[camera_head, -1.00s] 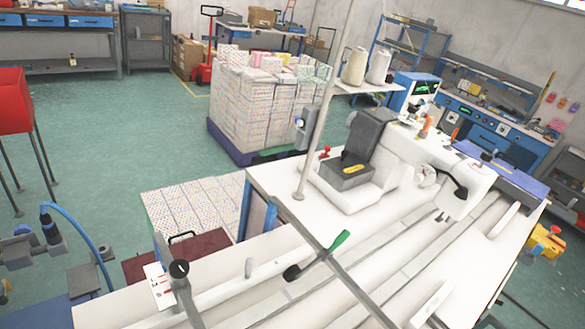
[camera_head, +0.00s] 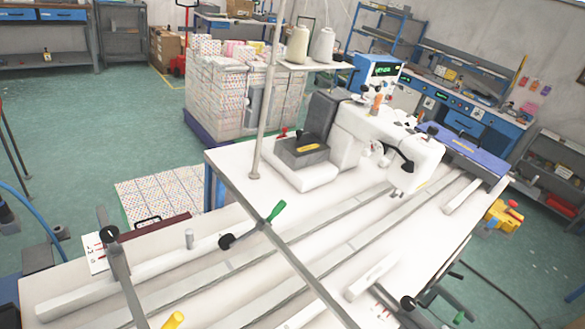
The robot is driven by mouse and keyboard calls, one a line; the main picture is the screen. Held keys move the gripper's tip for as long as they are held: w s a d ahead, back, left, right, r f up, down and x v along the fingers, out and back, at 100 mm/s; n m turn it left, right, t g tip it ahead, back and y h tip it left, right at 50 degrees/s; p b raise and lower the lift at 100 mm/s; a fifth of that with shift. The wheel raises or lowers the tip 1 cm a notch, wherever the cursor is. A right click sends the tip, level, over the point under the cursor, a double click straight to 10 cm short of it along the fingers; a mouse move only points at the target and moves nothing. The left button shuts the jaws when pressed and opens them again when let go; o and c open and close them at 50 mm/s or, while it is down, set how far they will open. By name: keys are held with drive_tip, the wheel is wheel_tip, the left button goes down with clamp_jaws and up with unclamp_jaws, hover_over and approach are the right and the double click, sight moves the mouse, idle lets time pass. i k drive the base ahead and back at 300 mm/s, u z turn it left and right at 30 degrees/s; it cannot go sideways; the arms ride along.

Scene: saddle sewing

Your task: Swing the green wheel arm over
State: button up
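A green handle (camera_head: 275,212) stands out on the white machine table (camera_head: 235,165), near the middle of the camera view. It joins a short dark lever that ends in a black round knob (camera_head: 227,241) at its lower left. A long grey bar (camera_head: 292,262) runs diagonally past the handle, from the upper left to the bottom edge. I cannot tell which green part is the wheel arm. My gripper is not in view.
The sewing head (camera_head: 400,140) stands at the table's far end. A thin upright pole (camera_head: 266,100) rises from the table. Another grey lever (camera_head: 122,270) with a black knob crosses the left end. Stacked boxes (camera_head: 240,90) stand behind; green floor is open at the left.

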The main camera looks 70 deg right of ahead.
sight(227, 241)
drive_tip(key=z, duration=2.35)
drive_tip(key=k, duration=1.3)
drive_tip(key=u, duration=0.6)
drive_tip(key=i, duration=1.55)
